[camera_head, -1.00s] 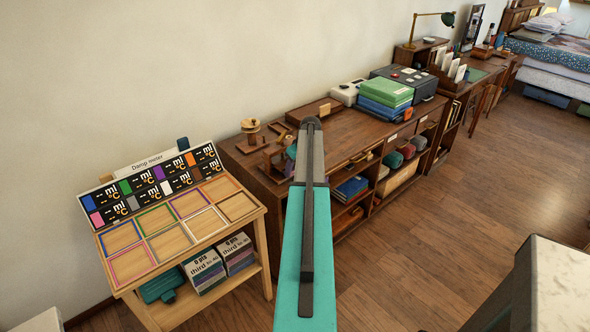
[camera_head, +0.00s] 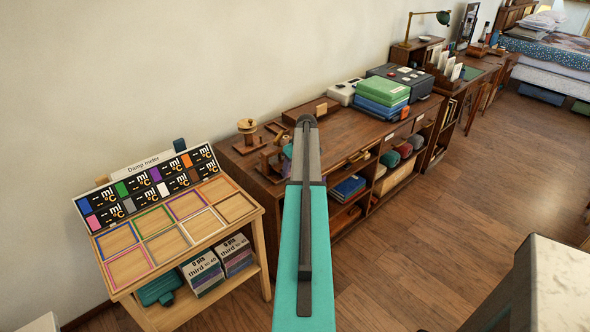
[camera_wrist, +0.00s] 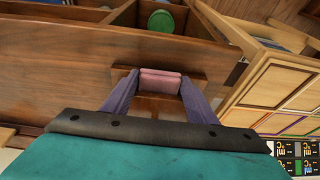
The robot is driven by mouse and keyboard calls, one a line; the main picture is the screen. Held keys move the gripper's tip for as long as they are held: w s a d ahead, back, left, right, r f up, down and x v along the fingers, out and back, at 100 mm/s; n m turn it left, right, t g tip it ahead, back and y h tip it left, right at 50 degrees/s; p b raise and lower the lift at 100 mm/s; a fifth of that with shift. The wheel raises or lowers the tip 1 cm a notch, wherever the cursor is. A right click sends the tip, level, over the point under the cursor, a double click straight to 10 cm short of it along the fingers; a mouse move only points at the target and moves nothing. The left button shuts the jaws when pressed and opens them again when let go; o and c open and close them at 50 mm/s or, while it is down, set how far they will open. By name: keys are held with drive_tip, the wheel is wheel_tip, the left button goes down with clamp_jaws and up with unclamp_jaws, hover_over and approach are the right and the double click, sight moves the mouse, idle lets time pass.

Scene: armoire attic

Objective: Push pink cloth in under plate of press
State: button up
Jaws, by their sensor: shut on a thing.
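The pink cloth (camera_wrist: 160,83), a small folded block, sits between the two purple fingers of my gripper (camera_wrist: 158,86) in the wrist view. My gripper is shut on it. A small brown wooden piece (camera_wrist: 198,74) lies around and behind the cloth; I cannot tell whether it is the press's base or its plate. In the head view a small wooden press-like thing (camera_head: 272,162) stands on the cabinet's near end, partly hidden by my arm. The gap under the plate is not clearly visible.
The press-like thing stands on the long dark cabinet (camera_head: 345,140). Close by are a wooden spool stand (camera_head: 247,130) and a small tray (camera_head: 276,128). A light wooden stand (camera_head: 258,215) with coloured frames is at the left. Green and blue boxes (camera_head: 384,95) stand farther back.

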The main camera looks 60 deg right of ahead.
drive_tip(key=o, duration=0.8)
drive_tip(key=shift+t+h, duration=0.3)
drive_tip(key=shift+t, duration=0.3)
drive_tip(key=w, duration=0.3)
drive_tip(key=w+r, duration=0.1)
drive_tip(key=shift+w+d+r, duration=0.1)
drive_tip(key=shift+w+d, duration=0.1)
drive_tip(key=shift+d, duration=0.2)
drive_tip(key=shift+o, duration=1.1)
drive_tip(key=shift+d, duration=0.1)
drive_tip(key=shift+s+r, duration=0.1)
drive_tip(key=shift+b+v, duration=0.35)
drive_tip(key=shift+v, duration=0.5)
drive_tip(key=shift+o, duration=0.4)
drive_tip(key=s+a+r+g+b, duration=0.1)
drive_tip(key=s+r+b, duration=0.1)
drive_tip(key=s+r, duration=0.4)
drive_tip(key=v, duration=0.3)
drive_tip(key=shift+w+r, duration=0.2)
drive_tip(key=shift+s+a+r, duration=0.15)
drive_tip(key=shift+s+r, duration=0.3)
drive_tip(key=shift+r, duration=0.1)
